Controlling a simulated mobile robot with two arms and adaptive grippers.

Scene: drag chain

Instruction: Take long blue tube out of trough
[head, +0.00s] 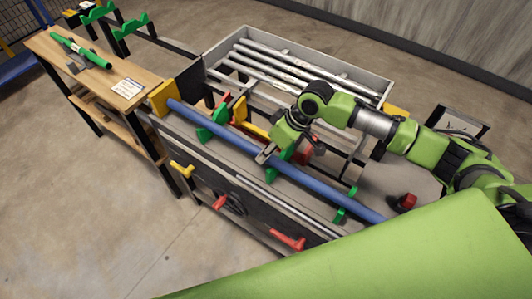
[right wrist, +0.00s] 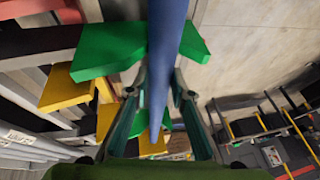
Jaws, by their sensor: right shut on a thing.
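The long blue tube (head: 325,185) runs diagonally across the trough (head: 240,150) in the head view, from the yellow end block (head: 161,98) down toward my green body, which hides its near end. It lies along green supports (head: 213,127); I cannot tell whether it touches them. My right gripper (head: 266,155) is at the tube's middle, reaching from above and shut on it. In the right wrist view the tube (right wrist: 167,40) passes between the two fingers (right wrist: 158,85), with a green support (right wrist: 105,52) close by. My left gripper is not in view.
A grey tray (head: 375,85) with several metal tubes stands behind the trough. Yellow and red handles (head: 287,241) stick out along its front. A wooden table (head: 60,57) with a green tool is at the left. The floor in front (head: 120,220) is clear.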

